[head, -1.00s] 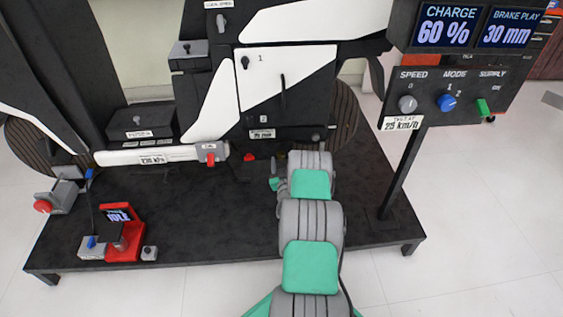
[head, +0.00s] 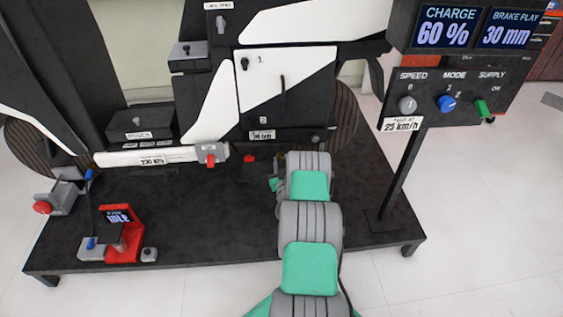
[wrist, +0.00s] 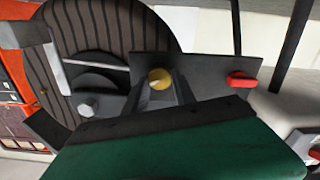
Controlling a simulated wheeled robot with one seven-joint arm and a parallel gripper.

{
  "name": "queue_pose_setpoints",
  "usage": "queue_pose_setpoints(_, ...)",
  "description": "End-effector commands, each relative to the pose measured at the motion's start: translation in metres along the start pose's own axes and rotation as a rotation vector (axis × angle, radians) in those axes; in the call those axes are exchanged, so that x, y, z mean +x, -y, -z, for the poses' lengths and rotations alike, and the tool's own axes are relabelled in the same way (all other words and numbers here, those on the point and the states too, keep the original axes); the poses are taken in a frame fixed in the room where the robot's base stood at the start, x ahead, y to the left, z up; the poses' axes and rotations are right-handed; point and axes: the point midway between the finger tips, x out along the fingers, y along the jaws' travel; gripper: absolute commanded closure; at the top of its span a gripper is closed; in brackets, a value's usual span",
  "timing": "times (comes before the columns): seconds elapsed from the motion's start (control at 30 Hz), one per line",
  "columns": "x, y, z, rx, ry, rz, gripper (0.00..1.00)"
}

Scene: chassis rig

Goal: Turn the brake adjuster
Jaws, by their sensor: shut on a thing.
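The brake adjuster appears to be the round brass-yellow knob (wrist: 159,78) on a dark grey bracket in the wrist view. My gripper (wrist: 160,88) reaches up to it, with a dark finger on each side, and is shut on it. The green body of the gripper fills the lower part of the wrist view. In the head view my arm hides most of the gripper and the knob, low in front of the rig. The brake play display (head: 508,29) reads 30 mm.
A red knob (wrist: 241,79) sits right of the adjuster, and a striped wheel (wrist: 100,30) lies behind it. The control panel (head: 447,98) stands at the right on a post. A red stand with a small display (head: 118,217) sits on the dark platform (head: 200,225) at left.

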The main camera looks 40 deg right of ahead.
Motion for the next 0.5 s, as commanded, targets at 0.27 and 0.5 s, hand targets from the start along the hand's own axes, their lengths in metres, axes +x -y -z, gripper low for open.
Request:
queue_pose_setpoints(0.27,0.0,-0.0006,-0.0001,0.008,-0.001,-0.001,1.0)
queue_pose_setpoints(0.5,0.0001,-0.0004,-0.001,0.08,-0.001,-0.001,1.0)
